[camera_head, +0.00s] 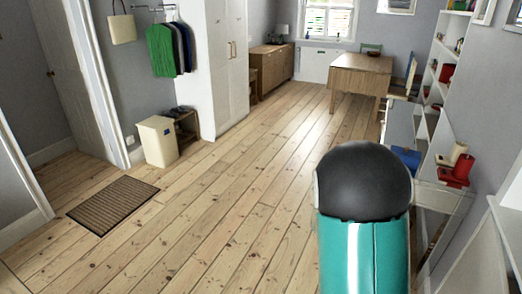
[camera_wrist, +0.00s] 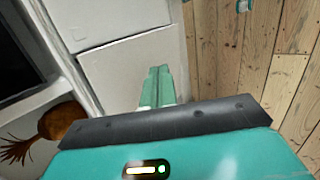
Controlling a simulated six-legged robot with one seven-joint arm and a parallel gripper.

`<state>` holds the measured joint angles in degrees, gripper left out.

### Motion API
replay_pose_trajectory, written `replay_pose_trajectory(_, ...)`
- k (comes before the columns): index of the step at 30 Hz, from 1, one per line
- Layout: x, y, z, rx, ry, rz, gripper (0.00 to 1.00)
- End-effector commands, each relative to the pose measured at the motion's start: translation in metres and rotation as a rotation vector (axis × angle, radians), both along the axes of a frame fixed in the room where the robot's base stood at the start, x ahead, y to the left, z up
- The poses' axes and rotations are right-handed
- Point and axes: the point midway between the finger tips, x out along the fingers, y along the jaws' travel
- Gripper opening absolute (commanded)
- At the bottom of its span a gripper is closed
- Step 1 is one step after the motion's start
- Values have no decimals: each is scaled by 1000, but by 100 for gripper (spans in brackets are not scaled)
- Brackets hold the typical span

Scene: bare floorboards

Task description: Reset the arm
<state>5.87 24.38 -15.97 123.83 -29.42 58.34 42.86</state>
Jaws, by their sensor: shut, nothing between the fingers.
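My gripper (camera_wrist: 160,70) shows in the wrist view as two teal fingers pressed together, with nothing between them. Its fingers point at a white flat-fronted unit (camera_wrist: 120,65); I cannot tell how far off it is. In the head view my arm, a teal link with a black rounded cap, stands in the lower right foreground. My gripper's fingers are hidden in that view.
White shelving (camera_head: 440,195) with a red container (camera_head: 458,170) stands close on the right. A brown round object (camera_wrist: 65,120) is at the left in the wrist view. Bare floorboards (camera_head: 230,190) lie open at centre-left, with a doormat (camera_head: 113,204) and cream bin (camera_head: 157,141) beyond.

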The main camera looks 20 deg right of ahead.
Motion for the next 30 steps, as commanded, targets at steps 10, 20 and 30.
replay_pose_trajectory(10,18,71,80,187,-254,189,0)
replay_pose_trajectory(20,11,135,150,314,-483,423,0)
replay_pose_trajectory(30,-19,196,212,378,-710,703,0)
